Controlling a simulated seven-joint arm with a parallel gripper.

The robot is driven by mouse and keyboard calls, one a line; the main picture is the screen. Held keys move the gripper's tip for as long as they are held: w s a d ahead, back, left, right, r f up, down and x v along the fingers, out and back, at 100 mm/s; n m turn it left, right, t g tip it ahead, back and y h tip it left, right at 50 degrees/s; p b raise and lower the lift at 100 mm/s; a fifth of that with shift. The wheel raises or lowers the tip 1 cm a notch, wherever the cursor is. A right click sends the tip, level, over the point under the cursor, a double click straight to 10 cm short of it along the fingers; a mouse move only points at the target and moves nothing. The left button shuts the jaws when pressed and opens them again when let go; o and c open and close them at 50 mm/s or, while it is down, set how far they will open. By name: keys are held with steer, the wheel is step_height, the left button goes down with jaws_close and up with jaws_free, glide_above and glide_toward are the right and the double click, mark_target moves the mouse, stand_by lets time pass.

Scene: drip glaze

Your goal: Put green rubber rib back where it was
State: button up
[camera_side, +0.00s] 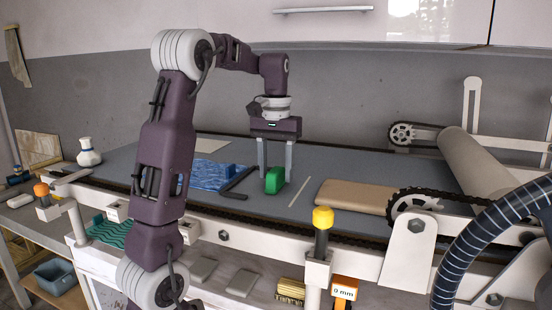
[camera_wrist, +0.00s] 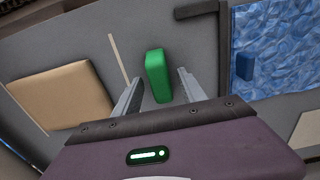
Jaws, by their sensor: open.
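The green rubber rib (camera_side: 275,180) is a small green block on the grey bed of the table. In the wrist view the green rib (camera_wrist: 158,76) lies just beyond and between my two fingers. My gripper (camera_side: 275,182) is open and points down, one finger to each side of the rib. In the wrist view my gripper (camera_wrist: 158,90) shows a gap between each finger and the rib. Whether the rib touches a finger in the side view I cannot tell.
A tan slab (camera_side: 350,196) and a thin stick (camera_side: 299,192) lie to the right of the rib. A blue patterned sheet (camera_side: 205,177) with a dark tool (camera_side: 236,181) is to the left. A roller (camera_side: 475,167) stands at right. A yellow-topped post (camera_side: 322,219) rises in front.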

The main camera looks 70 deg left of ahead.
mark_target(276, 170)
step_height(276, 170, up, 12)
steer(key=s+d+f+m+t, duration=0.1)
steer(key=s+d+m+t, duration=0.15)
steer(key=d, duration=0.85)
steer(key=s+d+f+m+t, duration=0.3)
steer(key=s+d+f+m, duration=0.3)
steer(key=s+d+f, duration=0.6)
steer(key=shift+s+d+f, duration=0.15)
steer(key=shift+d+f, duration=0.55)
steer(key=shift+d, duration=0.25)
steer(key=shift+m, duration=0.25)
